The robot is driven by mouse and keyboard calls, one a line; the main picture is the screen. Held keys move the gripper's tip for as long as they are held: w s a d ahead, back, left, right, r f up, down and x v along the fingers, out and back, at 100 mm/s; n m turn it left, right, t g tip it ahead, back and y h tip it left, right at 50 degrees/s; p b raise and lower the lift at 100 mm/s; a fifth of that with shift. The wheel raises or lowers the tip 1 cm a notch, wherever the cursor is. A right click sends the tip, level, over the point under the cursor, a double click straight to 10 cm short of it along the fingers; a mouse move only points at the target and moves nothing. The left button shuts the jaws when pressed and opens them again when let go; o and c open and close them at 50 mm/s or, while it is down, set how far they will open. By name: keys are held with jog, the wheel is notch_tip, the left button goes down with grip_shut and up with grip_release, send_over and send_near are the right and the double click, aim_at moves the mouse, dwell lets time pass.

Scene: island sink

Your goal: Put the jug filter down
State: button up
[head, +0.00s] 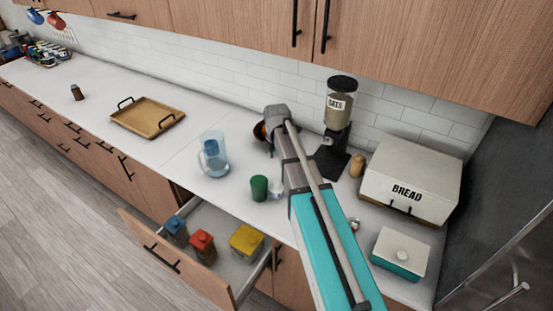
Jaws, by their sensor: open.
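The clear jug (217,166) stands upright on the white counter, left of my arm. A blue filter (211,147) shows in the upper part of the jug; I cannot tell how it is seated. My arm reaches from the lower right over the counter, ending in view at a grey joint to the right of the jug. My gripper's fingers cannot be made out and seem hidden behind the arm.
A green cup (259,188) stands right of the jug. Below, an open drawer (232,272) holds several colored containers. The oats dispenser (337,120) and bread box (412,178) stand at the right. A wooden tray (147,117) lies left, with free counter around it.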

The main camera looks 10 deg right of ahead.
dwell(0.3)
jog(key=s+a+m, duration=0.1)
jog(key=s+m, duration=1.8)
jog(key=m, duration=0.4)
jog(key=shift+a, duration=0.4)
jog(key=shift+s, duration=0.1)
notch_tip(320, 180, down, 8)
jog(key=b, duration=0.8)
